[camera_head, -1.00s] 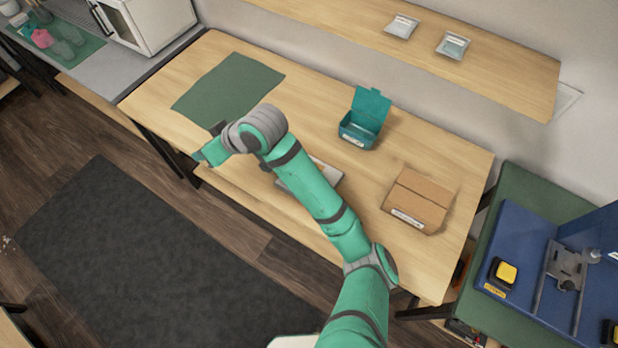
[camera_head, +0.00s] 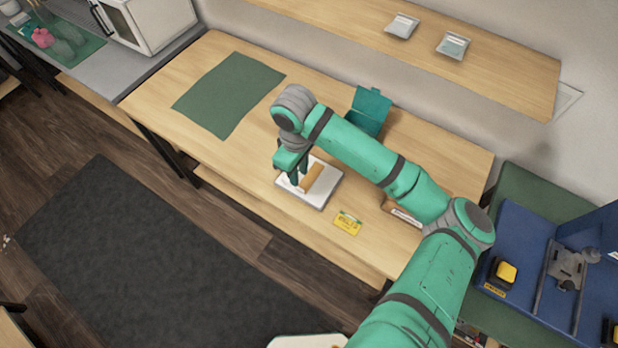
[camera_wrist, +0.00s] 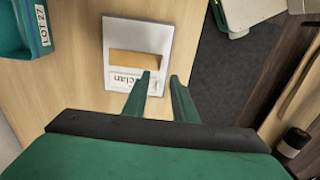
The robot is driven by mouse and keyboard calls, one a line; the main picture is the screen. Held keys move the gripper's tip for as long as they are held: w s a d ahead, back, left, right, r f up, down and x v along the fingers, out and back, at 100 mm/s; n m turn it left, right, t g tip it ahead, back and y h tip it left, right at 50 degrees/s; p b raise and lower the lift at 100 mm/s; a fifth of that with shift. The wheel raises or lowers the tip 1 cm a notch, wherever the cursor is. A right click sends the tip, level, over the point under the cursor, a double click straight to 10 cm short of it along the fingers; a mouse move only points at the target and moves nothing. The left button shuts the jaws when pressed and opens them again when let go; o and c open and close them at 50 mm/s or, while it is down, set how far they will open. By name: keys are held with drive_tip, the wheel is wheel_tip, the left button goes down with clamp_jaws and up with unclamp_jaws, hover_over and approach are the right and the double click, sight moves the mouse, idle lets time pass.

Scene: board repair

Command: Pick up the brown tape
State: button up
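A flat brown strip, which looks like the brown tape (camera_head: 322,178), lies on a white panel (camera_head: 310,203) on the wooden table. In the wrist view the brown tape (camera_wrist: 134,63) lies across the middle of the white panel (camera_wrist: 124,32), above some printed lettering. My gripper (camera_head: 292,183) points down over the left part of the panel in the head view.
A teal box with its lid up (camera_head: 368,108) stands behind my arm. A cardboard box (camera_head: 405,214) is mostly hidden by my arm. A yellow card (camera_head: 347,223) lies near the front edge. A green mat (camera_head: 228,95) lies left, with bare table around it.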

sight(299, 187)
drive_tip(key=shift+a+f, duration=0.1)
drive_tip(key=shift+f, duration=3.3)
clamp_jaws()
